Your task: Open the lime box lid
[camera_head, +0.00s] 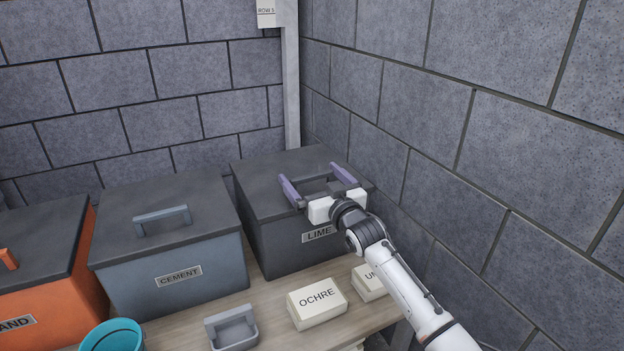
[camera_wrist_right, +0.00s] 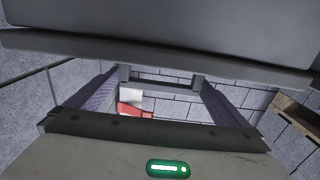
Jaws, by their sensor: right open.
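The lime box (camera_head: 283,233) is dark grey and stands at the right end of the row, with a "LIME" label on its front. Its dark lid (camera_head: 262,172) lies shut on top. My right gripper (camera_head: 312,175) is above the front of the lid, open, with one purple finger on each side of the lid's handle (camera_head: 318,187). In the right wrist view, the handle (camera_wrist_right: 160,84) hangs from the lid (camera_wrist_right: 160,30) between the two spread fingers, with a gap visible at each side. My left gripper is not in view.
The blue-grey cement box (camera_head: 175,270) stands left of the lime box, and an orange box (camera_head: 60,290) further left. An ochre block (camera_head: 317,304), another pale block, a grey tray (camera_head: 232,330) and a teal bucket (camera_head: 112,335) are in front. The block wall (camera_head: 440,130) is close on the right.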

